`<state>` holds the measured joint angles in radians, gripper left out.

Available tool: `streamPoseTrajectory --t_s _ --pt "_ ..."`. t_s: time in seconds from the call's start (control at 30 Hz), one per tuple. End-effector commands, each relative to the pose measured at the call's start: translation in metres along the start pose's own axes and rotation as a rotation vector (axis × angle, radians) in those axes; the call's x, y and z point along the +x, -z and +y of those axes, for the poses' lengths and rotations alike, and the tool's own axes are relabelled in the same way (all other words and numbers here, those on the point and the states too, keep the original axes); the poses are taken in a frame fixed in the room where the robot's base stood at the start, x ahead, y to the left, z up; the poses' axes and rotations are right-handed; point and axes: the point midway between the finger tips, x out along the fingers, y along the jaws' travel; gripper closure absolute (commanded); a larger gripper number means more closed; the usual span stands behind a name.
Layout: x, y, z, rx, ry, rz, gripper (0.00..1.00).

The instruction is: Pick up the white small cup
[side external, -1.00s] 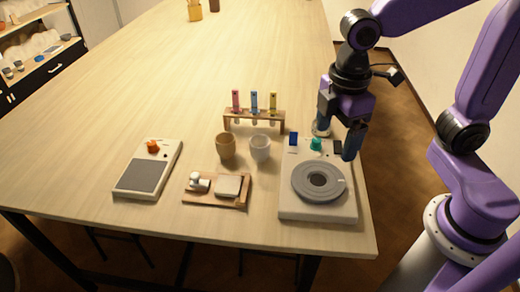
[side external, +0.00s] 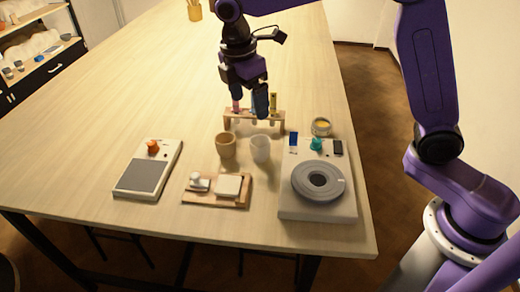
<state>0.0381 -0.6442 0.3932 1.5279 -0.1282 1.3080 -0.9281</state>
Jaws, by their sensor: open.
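The white small cup (side external: 260,149) stands upright on the table, just right of a tan cup (side external: 226,146) and in front of the test tube rack. My gripper (side external: 248,108) is open and empty, pointing down. In the picture it is above and slightly left of the white cup, overlapping the rack and hiding parts of its tubes. It does not appear to touch the cup.
The wooden rack (side external: 231,122) with coloured tubes stands close behind the cups. A wheel device (side external: 290,208) is at right, with a small jar (side external: 321,127) behind it. A wooden tray (side external: 214,204) and grey-panelled device (side external: 163,187) are in front and left.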

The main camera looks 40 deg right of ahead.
Motion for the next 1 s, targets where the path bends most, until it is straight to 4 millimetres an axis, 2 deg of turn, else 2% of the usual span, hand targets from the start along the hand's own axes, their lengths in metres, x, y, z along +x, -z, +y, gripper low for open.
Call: streamPoseTrajectory --t_s 0.1,0.43,0.6,0.77,1.0 --pt "0.024 -0.001 -0.001 0.000 0.005 -0.003 0.13" --pt "0.085 -0.002 -0.002 0.001 0.005 -0.003 0.13" --pt "0.103 -0.001 -0.001 0.001 0.003 -0.001 0.13" --pt "0.111 -0.002 -0.002 0.003 0.001 -0.001 0.13" --pt "0.142 -0.009 -0.005 0.001 0.004 -0.002 0.13"
